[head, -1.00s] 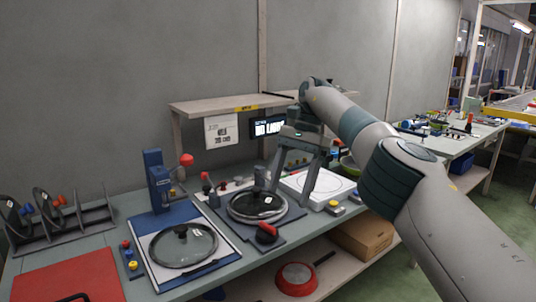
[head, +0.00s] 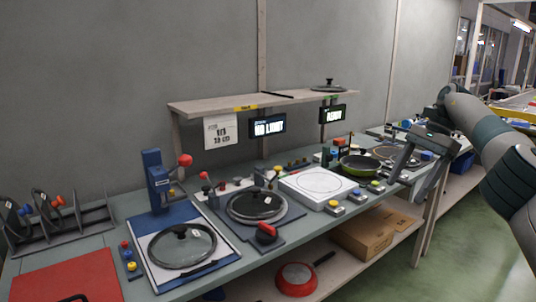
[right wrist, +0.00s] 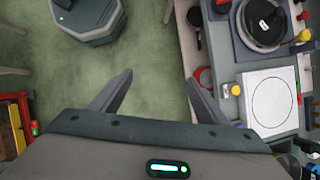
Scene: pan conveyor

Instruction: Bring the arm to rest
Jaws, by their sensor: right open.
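My right gripper (head: 400,179) is open and empty in the head view, in front of the bench's right part, by the green pan (head: 360,166). Its two fingers point down and to the left, apart from each other. In the right wrist view the fingers (right wrist: 158,97) are spread over the green floor (right wrist: 160,60), with nothing between them. My right arm comes in from the right edge of the head view. My left gripper is not in view.
The bench holds a glass lid (head: 183,246) on a blue-edged board, a second lid (head: 255,205) on a dark plate, a white square plate (head: 318,187) and a red mat (head: 70,280). A red pan (head: 296,279) and a cardboard box (head: 362,237) are on the shelf below.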

